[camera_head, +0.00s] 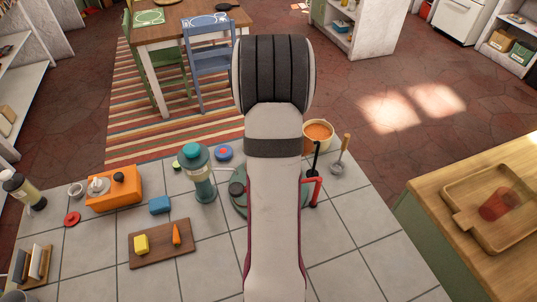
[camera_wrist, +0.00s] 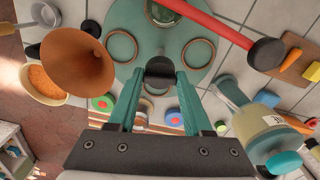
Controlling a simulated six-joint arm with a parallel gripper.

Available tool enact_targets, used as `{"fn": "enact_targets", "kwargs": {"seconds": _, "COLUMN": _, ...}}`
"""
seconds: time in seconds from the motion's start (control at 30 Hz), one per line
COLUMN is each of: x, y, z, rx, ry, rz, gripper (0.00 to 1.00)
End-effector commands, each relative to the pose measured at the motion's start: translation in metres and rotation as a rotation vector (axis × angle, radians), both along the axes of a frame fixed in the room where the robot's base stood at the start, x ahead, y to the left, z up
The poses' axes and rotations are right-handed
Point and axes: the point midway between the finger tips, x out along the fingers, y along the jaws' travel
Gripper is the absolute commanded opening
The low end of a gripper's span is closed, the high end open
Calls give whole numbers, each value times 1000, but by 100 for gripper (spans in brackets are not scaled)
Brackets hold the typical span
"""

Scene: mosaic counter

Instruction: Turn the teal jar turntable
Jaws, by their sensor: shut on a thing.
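The teal turntable (camera_wrist: 130,22) is a round disc on the tiled counter, with several ring-shaped recesses on its top. The fingertips and gripper are hidden behind my arm in the head view.
A red bar (camera_wrist: 215,22) with a black end crosses above the disc. A brown cone (camera_wrist: 78,62) stands by its left side. The counter's front right is clear.

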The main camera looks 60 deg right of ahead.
Motion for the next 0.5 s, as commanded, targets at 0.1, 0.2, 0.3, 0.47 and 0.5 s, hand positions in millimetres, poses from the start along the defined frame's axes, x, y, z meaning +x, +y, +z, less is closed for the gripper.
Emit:
{"fn": "enact_targets", "kwargs": {"seconds": 0.1, "x": 0, "y": 0, "z": 1, "rx": -1, "ry": -1, "rz": 55, "gripper": 0}}
{"fn": "enact_targets", "kwargs": {"seconds": 0.2, "x": 0, "y": 0, "z": 1, "rx": -1, "ry": -1, "rz": 106, "gripper": 0}}
{"fn": "enact_targets", "kwargs": {"seconds": 0.3, "x": 0, "y": 0, "z": 1, "rx": -1, "ry": -1, "rz": 155, "gripper": 0}}
{"fn": "enact_targets", "kwargs": {"seconds": 0.47, "x": 0, "y": 0, "z": 1, "rx": -1, "ry": -1, "rz": 236, "gripper": 0}}
{"fn": "enact_targets", "kwargs": {"seconds": 0.5, "x": 0, "y": 0, "z": 1, "rx": -1, "ry": -1, "rz": 256, "gripper": 0}}
